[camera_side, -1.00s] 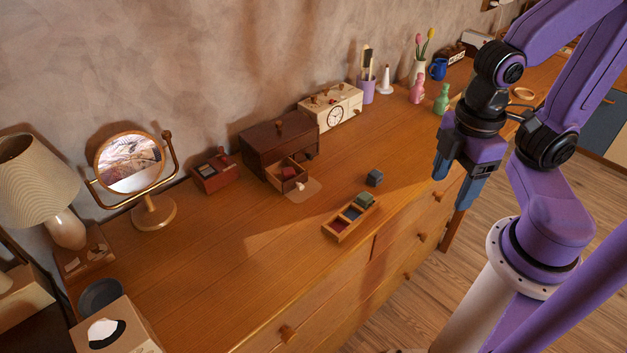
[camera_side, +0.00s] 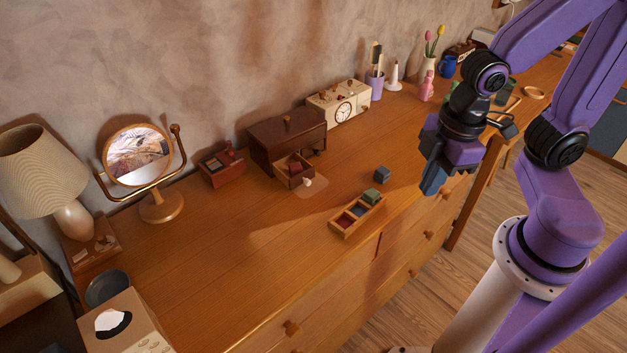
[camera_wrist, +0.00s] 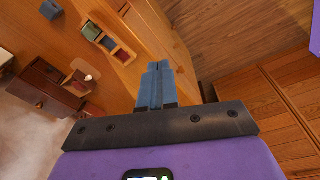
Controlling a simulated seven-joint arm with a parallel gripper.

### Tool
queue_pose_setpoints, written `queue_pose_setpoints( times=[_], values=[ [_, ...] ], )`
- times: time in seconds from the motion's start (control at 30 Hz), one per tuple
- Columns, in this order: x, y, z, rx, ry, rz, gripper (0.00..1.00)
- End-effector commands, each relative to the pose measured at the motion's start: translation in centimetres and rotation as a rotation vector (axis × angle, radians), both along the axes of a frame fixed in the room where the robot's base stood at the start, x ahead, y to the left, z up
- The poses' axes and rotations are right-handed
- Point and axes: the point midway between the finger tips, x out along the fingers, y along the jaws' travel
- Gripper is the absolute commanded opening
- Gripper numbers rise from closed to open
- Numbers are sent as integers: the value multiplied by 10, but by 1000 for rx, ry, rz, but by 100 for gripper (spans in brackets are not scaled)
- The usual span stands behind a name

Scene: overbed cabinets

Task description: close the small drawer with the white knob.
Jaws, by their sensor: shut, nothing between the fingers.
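The small drawer (camera_side: 292,172) with the white knob (camera_side: 308,182) stands pulled out of a dark brown box (camera_side: 272,140) on the dresser top. A dark red item lies inside the drawer.
A wooden tray (camera_side: 345,232) with coloured blocks and a loose blue block (camera_side: 382,174) lie between drawer and gripper. A clock box (camera_side: 350,98) stands right of the brown box, a small red box (camera_side: 222,170) left.

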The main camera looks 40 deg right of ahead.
Motion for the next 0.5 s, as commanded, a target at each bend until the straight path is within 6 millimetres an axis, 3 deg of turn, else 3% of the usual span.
queue_pose_setpoints(
  times=[0.2,0.5],
  values=[
    [72,8,-43,69,-136,67,0],
    [150,-7,-95,151,-342,182,0]
  ],
)
